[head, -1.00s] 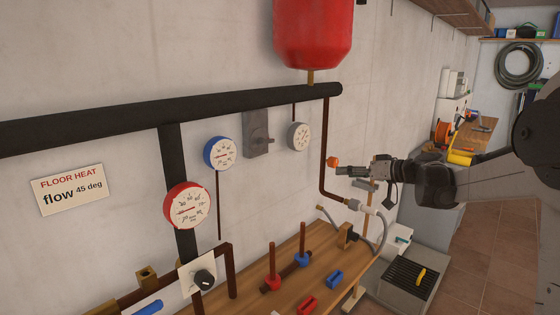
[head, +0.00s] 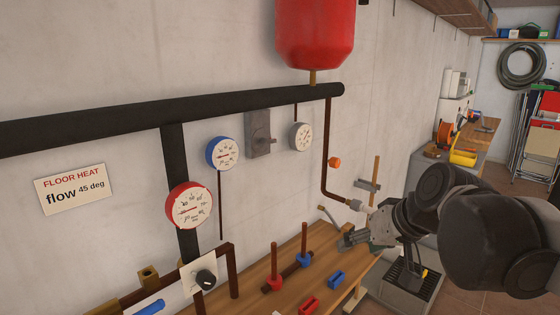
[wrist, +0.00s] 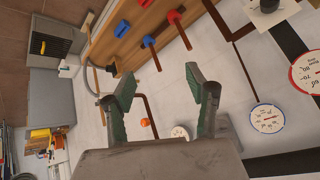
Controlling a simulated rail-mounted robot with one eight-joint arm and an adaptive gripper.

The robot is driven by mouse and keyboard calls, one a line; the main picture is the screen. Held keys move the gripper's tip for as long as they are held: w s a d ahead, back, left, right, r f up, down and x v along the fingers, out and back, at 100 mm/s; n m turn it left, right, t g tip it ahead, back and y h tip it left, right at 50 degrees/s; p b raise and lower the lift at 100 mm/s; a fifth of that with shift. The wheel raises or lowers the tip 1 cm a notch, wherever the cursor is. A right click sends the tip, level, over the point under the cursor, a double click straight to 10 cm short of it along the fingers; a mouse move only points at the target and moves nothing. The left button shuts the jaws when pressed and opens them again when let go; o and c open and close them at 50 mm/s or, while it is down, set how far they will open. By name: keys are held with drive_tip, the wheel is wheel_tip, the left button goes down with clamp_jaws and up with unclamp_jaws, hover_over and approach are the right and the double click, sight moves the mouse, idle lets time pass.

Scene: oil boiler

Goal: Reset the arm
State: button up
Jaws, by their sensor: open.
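My gripper (head: 350,240) is in the head view at the right end of the wooden bench, with my dark arm reaching in from the right. In the wrist view my gripper (wrist: 165,100) shows two green-padded fingers spread apart with nothing between them. Beyond the fingers is the pale wall. The orange knob (head: 334,162) on the brown pipe is above and left of my gripper in the head view, apart from it. It also shows small between the fingers in the wrist view (wrist: 145,122).
The wooden bench (head: 262,272) carries red and blue valves (head: 304,259) and loose red and blue pieces. Gauges (head: 190,205), a black pipe (head: 100,125) and a red tank (head: 315,35) are on the wall. A grey box (head: 400,300) stands on the floor at right.

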drive_tip(key=s+d+f+h, duration=0.1)
drive_tip(key=s+f, duration=0.2)
drive_tip(key=s, duration=0.4)
drive_tip(key=s+d+f+m+h, duration=0.1)
drive_tip(key=s+d+f+h, duration=0.1)
drive_tip(key=s, duration=0.4)
drive_tip(key=shift+s+d+f+h, duration=0.3)
drive_tip(key=shift+s+f, duration=0.1)
drive_tip(key=shift+f, duration=0.35)
